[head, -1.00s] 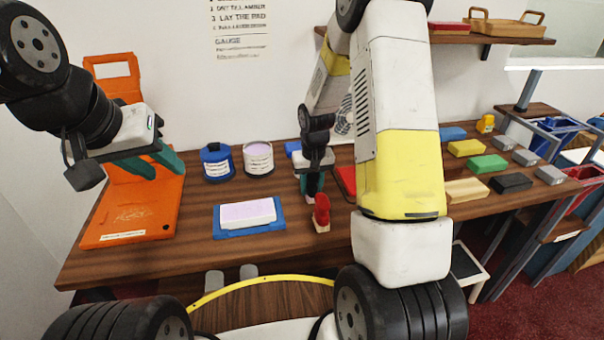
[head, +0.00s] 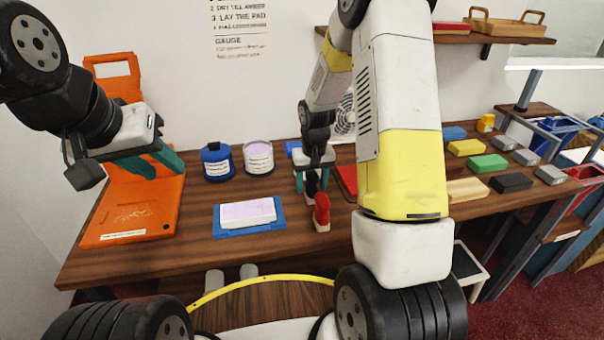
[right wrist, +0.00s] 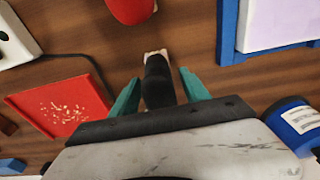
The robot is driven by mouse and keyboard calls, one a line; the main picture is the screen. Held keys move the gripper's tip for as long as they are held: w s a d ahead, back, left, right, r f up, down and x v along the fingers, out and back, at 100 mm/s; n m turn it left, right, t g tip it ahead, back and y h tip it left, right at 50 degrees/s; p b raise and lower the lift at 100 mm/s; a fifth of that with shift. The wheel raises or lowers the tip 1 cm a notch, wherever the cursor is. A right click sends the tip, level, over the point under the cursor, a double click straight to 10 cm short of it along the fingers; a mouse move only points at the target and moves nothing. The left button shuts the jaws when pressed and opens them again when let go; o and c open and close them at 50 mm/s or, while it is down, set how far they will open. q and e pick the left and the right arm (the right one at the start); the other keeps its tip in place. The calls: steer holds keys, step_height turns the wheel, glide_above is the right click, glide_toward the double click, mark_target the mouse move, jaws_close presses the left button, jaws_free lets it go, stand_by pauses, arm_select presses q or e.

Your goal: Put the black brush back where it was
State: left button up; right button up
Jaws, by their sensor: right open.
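The black brush (head: 311,187) stands on the wooden counter just behind the red brush (head: 321,209). My right gripper (head: 313,184) is open, with its green fingers on either side of the black brush. In the right wrist view the black brush (right wrist: 157,82) lies between the two fingertips (right wrist: 158,90), with gaps on both sides. Its pale base shows beyond them, and the red brush (right wrist: 131,8) is at the top edge. My left gripper (head: 153,163) is in front of the orange board, empty, with its fingers apart.
A blue tray with a pale pad (head: 248,213) lies left of the brushes. A blue jar (head: 217,162) and a pale-lidded jar (head: 258,158) stand behind it. A red tray (head: 346,181) is close on the right. The orange board (head: 130,213) is at the left.

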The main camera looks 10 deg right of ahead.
steer(key=r, duration=0.7)
steer(key=s+r, duration=0.1)
steer(key=r, duration=0.2)
steer(key=shift+s+r, duration=0.1)
steer(key=shift+r, duration=0.15)
steer(key=s+r+t+y, duration=0.1)
steer(key=s+r+t, duration=0.1)
steer(key=s+r, duration=0.85)
steer(key=s+a+r+t, duration=0.1)
steer(key=s+r, duration=0.2)
steer(key=s, duration=0.3)
steer(key=s+a+r+t+y, duration=0.1)
steer(key=s+r, duration=0.2)
steer(key=s, duration=0.3)
steer(key=shift+s+r+t, duration=0.35)
steer(key=shift+s+t, duration=0.05)
